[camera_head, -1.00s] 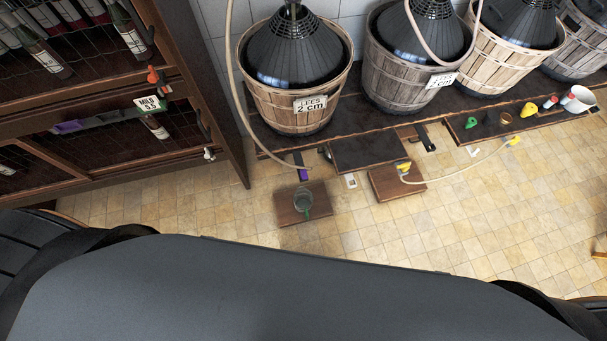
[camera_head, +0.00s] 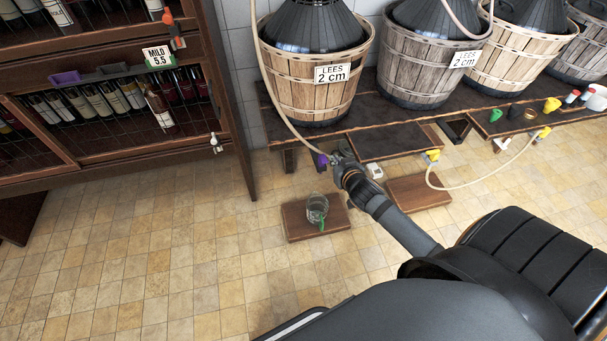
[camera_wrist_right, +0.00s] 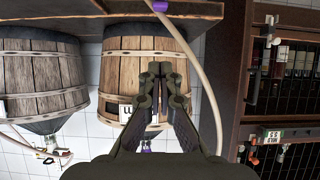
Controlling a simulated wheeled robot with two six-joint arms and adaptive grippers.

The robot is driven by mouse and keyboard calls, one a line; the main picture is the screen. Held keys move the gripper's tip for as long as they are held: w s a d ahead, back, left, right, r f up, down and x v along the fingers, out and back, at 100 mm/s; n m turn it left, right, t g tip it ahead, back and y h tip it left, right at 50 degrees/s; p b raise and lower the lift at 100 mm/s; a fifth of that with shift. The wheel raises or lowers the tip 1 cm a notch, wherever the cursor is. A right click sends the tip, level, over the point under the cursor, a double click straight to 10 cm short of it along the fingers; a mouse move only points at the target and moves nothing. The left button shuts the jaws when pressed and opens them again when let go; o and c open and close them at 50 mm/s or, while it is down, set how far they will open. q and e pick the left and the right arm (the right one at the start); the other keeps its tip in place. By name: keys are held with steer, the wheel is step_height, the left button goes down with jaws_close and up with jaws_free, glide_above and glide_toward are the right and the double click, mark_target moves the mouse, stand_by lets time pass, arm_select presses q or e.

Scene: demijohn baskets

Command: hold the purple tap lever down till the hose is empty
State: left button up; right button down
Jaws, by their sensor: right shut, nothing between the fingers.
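The purple tap (camera_head: 322,160) is at the lower end of the pale hose (camera_head: 274,95), by the front of the dark bench. In the right wrist view the purple tap (camera_wrist_right: 160,5) is at the top edge, mostly cut off, and the hose (camera_wrist_right: 207,85) runs beside my fingers. My right gripper (camera_head: 339,160) is beside the tap, at its right in the head view. I cannot tell whether it touches the lever. In the wrist view its fingers (camera_wrist_right: 160,68) are shut and empty. A glass jug (camera_head: 317,206) with a green part stands below. My left gripper is not seen.
The jug stands on a low wooden block (camera_head: 300,231); another block (camera_head: 418,192) is to the right. Basketed demijohns line the bench, the nearest labelled "LEES 2 cm" (camera_head: 332,74). A bottle rack (camera_head: 243,170) stands at left. The front floor is clear.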

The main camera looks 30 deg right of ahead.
mark_target(326, 160)
steer(key=shift+w, duration=0.1)
